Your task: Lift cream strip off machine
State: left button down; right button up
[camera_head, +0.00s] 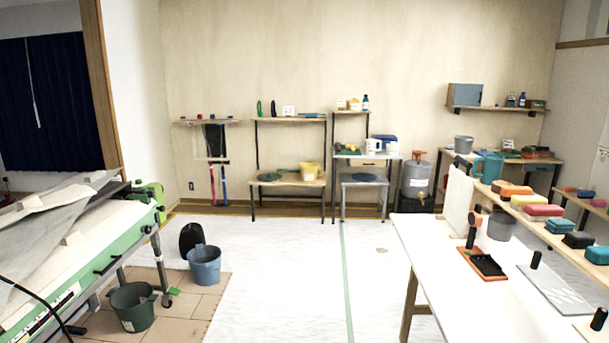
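The pasting machine (67,292) stands at the left edge, a long pale body with green side panels and a green end part. A cream strip (42,202) lies slantwise across its top, with loose greyish sheet material around and under it. The strip's left end is cut off by the picture edge, and I cannot tell exactly where strip and sheet part. Neither of my grippers shows in this view.
A green bucket (132,308) and a blue bucket (204,266) stand on the floor beside the machine. A long white table (450,265) with tools fills the right. Shelves (288,182) line the back wall. The white-covered floor between is mostly clear.

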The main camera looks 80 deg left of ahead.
aim_at(32, 203)
jog(key=u, duration=4.2)
jog(key=i+l+z, duration=0.3)
jog(key=i, duration=0.3)
jog(key=i+l+z, duration=0.3)
jog(key=i, duration=0.3)
jog(key=i+z, duration=0.3)
jog(key=i, duration=0.3)
jog(key=i+u, duration=0.3)
jog(key=i, duration=0.15)
jog(key=i+l+u, duration=0.15)
jog(key=i+u, duration=0.15)
jog(key=i+l+u, duration=0.3)
jog(key=i, duration=0.2)
